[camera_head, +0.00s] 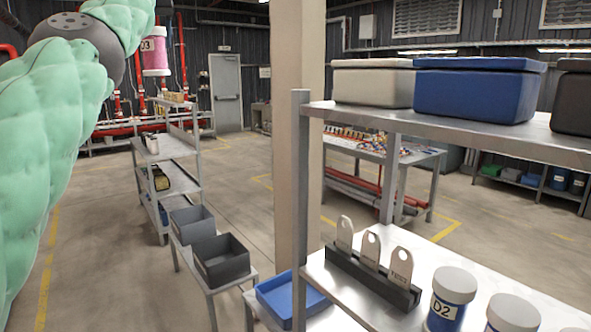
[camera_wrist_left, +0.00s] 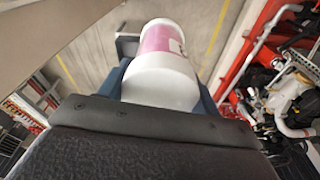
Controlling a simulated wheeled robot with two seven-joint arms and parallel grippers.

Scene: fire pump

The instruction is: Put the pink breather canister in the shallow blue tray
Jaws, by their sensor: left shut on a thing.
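The pink breather canister (camera_head: 155,58), with a pink body and a "D3" label, is high at the upper left of the head view, beside my green padded left arm. In the left wrist view the canister (camera_wrist_left: 165,62) shows its white end towards the camera. My left gripper (camera_wrist_left: 163,88) is shut on it, with a dark finger on each side. In the head view the arm hides most of this gripper. The shallow blue tray (camera_head: 266,301) lies low at the bottom centre, partly hidden by a shelf post. The canister is well above and left of it. My right gripper is not in view.
Two grey bins (camera_head: 221,259) stand on a low stand behind the blue tray. A metal shelf (camera_head: 466,145) at right carries lidded boxes, with a tag rack (camera_head: 372,277) and "D2" canister (camera_head: 452,300) below. A beige pillar (camera_head: 299,180) rises mid-view. Floor at left is clear.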

